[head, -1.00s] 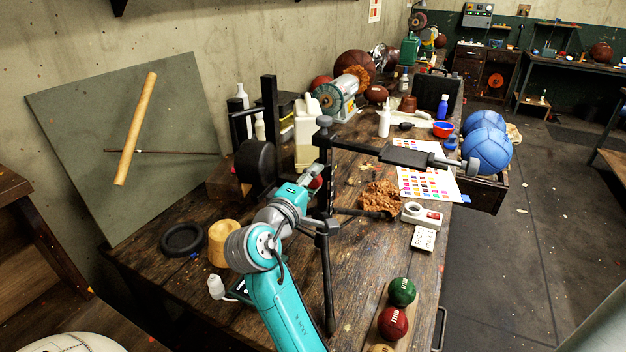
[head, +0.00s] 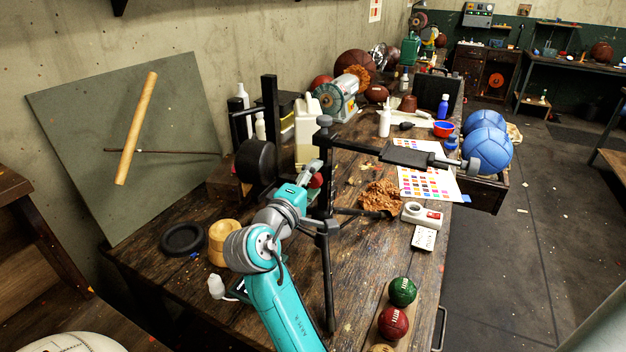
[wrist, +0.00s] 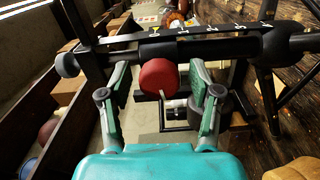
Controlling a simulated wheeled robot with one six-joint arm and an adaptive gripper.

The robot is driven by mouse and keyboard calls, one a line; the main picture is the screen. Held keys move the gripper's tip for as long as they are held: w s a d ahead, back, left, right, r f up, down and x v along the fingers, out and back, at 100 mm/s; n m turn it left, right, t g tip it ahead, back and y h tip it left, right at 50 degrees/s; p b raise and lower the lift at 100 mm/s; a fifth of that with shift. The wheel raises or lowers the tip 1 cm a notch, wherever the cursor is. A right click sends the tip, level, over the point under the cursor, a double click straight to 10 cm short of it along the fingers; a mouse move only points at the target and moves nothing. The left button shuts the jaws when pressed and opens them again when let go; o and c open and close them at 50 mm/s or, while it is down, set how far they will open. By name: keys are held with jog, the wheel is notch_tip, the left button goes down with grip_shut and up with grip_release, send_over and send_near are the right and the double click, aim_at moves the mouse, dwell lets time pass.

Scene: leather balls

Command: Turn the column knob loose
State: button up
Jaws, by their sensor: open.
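The red column knob (wrist: 158,78) sits on the black column of a stand, which runs across the top of the wrist view. In the head view the knob (head: 316,181) is small and partly hidden by my gripper (head: 311,172). In the wrist view my gripper (wrist: 159,84) is open, with one finger on each side of the knob. A gap shows between the knob and each finger, narrower on the right. The black stand (head: 328,270) rises from the workbench, with a horizontal arm at its top.
The workbench (head: 345,275) is cluttered. A white jug (head: 306,135) and a black round pad (head: 256,160) stand behind my gripper. A brown crumbly lump (head: 380,197) lies right of the stand. Green (head: 402,291) and red balls (head: 393,323) sit near the front edge.

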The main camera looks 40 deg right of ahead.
jog(key=v, duration=1.1)
jog(key=shift+a, duration=0.4)
jog(key=shift+s, duration=0.1)
